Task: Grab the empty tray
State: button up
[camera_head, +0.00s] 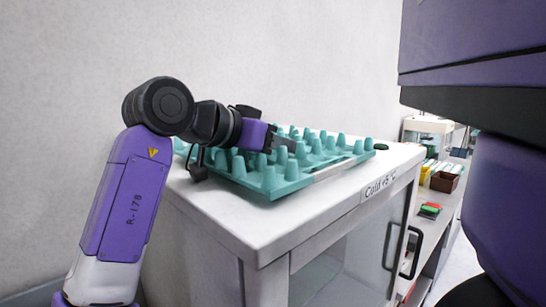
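A teal egg tray (292,184) with several raised pegs lies flat on top of the white cabinet (232,208). No eggs show in the part of it that I can see. My gripper (286,146) is over the tray's left-middle part, low among the pegs. The wrist and the purple gripper body hide part of the tray's back left side. The fingers are dark and small here, and I cannot tell whether they are open or shut or touch the tray.
A wall stands close behind. At right, a lower counter holds a brown box (445,182) and small coloured items (430,211).

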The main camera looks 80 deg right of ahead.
grip_shut()
jog(key=shift+r, duration=0.1)
